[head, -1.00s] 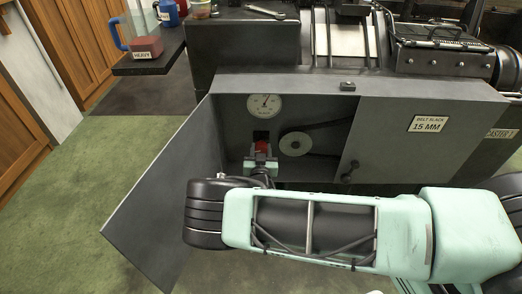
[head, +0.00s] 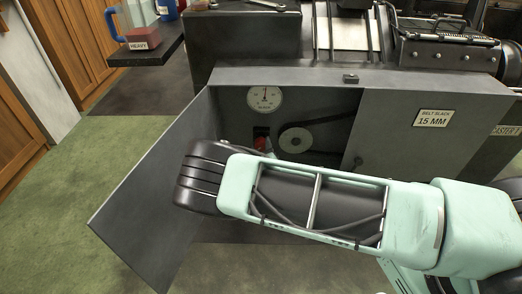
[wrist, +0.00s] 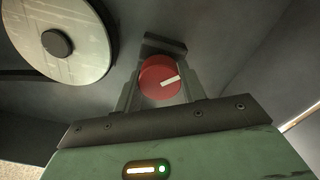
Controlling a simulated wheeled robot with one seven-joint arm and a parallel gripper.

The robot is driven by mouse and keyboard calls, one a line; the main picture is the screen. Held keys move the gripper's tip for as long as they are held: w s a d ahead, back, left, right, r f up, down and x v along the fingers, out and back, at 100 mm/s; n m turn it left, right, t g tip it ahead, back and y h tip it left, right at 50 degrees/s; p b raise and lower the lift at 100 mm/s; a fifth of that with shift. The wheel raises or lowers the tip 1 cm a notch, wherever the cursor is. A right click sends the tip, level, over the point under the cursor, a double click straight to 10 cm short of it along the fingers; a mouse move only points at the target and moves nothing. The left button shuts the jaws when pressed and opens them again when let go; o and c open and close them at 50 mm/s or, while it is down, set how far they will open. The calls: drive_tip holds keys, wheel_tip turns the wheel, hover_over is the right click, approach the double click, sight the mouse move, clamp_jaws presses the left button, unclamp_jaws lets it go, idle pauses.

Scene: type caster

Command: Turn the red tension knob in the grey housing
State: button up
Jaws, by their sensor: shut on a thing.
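The red tension knob (wrist: 157,77) has a white pointer line, which points right and slightly up in the wrist view. My gripper (wrist: 161,75) is shut on it, with one finger on each side. In the head view a small part of the red knob (head: 261,143) shows inside the open grey housing (head: 395,165), below the gauge. My arm hides the gripper and the lower part of the knob there.
A white dial gauge (head: 265,98) sits above the knob, its needle about upright. A pulley (head: 296,140) with a dark belt is to the right. The open door (head: 150,205) stands at left. A "BELT SLACK 15 MM" label (head: 433,118) is on the front.

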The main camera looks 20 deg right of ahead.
drive_tip(key=n+b, duration=0.2)
drive_tip(key=n, duration=0.3)
drive_tip(key=shift+f+n, duration=0.1)
drive_tip(key=shift+n, duration=0.2)
drive_tip(key=n+b, duration=0.1)
drive_tip(key=n, duration=0.4)
drive_tip(key=shift+a+n, duration=0.1)
drive_tip(key=shift+n, duration=0.3)
drive_tip(key=o, duration=1)
drive_tip(key=shift+c, duration=0.2)
drive_tip(key=shift+s, duration=0.1)
drive_tip(key=p+v, duration=0.3)
drive_tip(key=v, duration=1.4)
